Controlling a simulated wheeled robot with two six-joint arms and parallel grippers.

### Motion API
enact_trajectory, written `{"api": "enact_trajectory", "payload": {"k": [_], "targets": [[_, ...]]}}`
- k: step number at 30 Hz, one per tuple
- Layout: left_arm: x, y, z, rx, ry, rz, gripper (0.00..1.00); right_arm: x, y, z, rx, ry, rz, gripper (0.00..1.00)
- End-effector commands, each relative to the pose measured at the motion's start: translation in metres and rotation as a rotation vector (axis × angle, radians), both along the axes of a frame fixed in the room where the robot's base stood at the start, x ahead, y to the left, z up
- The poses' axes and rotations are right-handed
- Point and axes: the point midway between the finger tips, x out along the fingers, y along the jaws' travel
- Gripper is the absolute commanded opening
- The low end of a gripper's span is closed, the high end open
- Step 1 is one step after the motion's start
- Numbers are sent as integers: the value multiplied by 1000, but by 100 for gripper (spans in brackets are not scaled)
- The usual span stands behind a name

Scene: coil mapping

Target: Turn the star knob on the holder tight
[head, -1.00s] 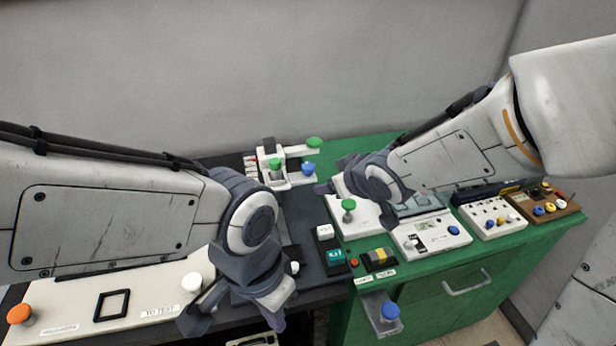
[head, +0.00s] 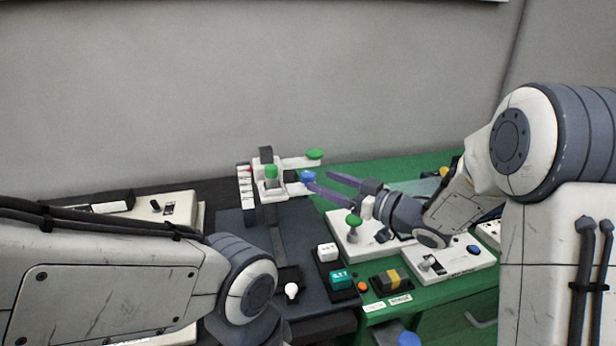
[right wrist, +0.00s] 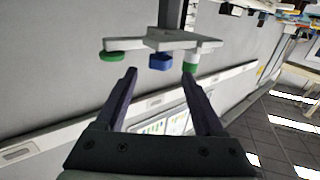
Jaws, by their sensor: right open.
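The white holder (head: 268,188) stands at the back of the dark bench part, with an arm reaching right. Its blue star knob (head: 307,177) sits on its right side, below and beside the green knob (head: 315,154) on the arm's end. My right gripper (head: 318,181) is open and empty, its fingers pointing left at the blue knob. In the right wrist view the blue knob (right wrist: 160,62) appears between and just beyond the fingertips (right wrist: 159,74); contact cannot be told. My left gripper is out of view; only its arm shows.
A green knob on a post (head: 353,222) stands under my right gripper on a white box. A teal block (head: 341,281), white block (head: 327,252) and black-yellow piece (head: 391,281) lie in front. A grey wall (head: 200,90) closes the back.

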Motion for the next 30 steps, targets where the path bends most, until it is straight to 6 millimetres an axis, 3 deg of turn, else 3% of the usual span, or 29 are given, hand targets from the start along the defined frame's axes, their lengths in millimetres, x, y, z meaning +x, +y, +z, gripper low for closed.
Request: {"api": "enact_trajectory", "payload": {"k": [3,9,21,27,30], "targets": [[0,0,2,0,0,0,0,14,19,0,0,0,3,70],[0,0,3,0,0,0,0,31,39,0,-1,1,1,70],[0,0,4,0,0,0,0,36,44,0,-1,1,-2,70],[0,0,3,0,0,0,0,36,44,0,-1,1,-2,0],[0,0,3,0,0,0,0,36,44,0,-1,1,-2,0]]}}
